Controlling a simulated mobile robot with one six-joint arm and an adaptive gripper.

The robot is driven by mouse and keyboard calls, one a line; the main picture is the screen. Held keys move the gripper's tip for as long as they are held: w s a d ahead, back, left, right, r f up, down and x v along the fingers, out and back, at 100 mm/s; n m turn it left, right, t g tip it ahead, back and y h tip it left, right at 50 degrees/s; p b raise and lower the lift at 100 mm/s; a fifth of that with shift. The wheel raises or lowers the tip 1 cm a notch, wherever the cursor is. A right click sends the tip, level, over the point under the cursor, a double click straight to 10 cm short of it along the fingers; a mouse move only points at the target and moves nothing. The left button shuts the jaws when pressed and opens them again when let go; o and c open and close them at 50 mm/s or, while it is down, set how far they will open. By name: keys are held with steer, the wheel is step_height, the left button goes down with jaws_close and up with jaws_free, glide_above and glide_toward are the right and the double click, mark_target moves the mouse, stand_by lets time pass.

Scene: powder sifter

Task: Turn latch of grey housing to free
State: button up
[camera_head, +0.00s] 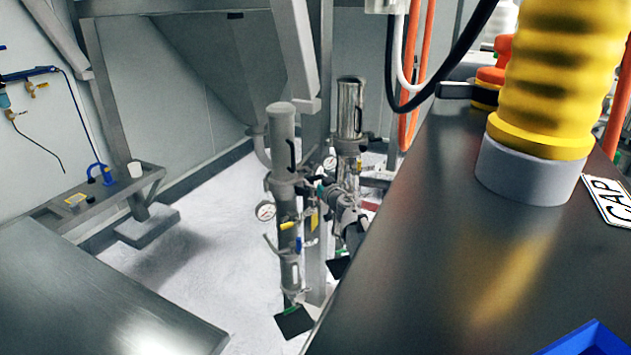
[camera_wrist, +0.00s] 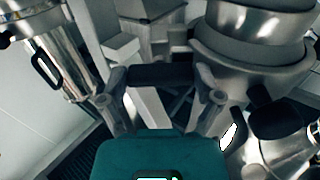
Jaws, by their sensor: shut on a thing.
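The grey housing (camera_head: 283,140) is an upright matte cylinder with a black handle, left of the shiny steel housing (camera_head: 350,105). In the wrist view a grey-collared housing (camera_wrist: 232,62) fills the upper right; I take it for the grey one. My gripper (camera_wrist: 160,77), with its teal body below, has its fingers on either side of a dark bar, which seems to be the latch (camera_wrist: 158,74). The fingers appear closed on its ends. How far the latch is turned cannot be told.
A round gauge (camera_head: 266,210) and valves with yellow and blue handles (camera_head: 290,226) sit close below the collar. A dark table (camera_head: 440,250) with a yellow ribbed hose (camera_head: 555,70) stands at right. A grey bench (camera_head: 100,290) is at lower left.

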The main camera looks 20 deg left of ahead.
steer(key=shift+n, duration=0.4)
steer(key=n, duration=0.3)
steer(key=shift+n, duration=0.3)
steer(key=n, duration=0.9)
steer(key=shift+d, duration=0.1)
steer(key=shift+n, duration=2.3)
steer(key=o, duration=0.9)
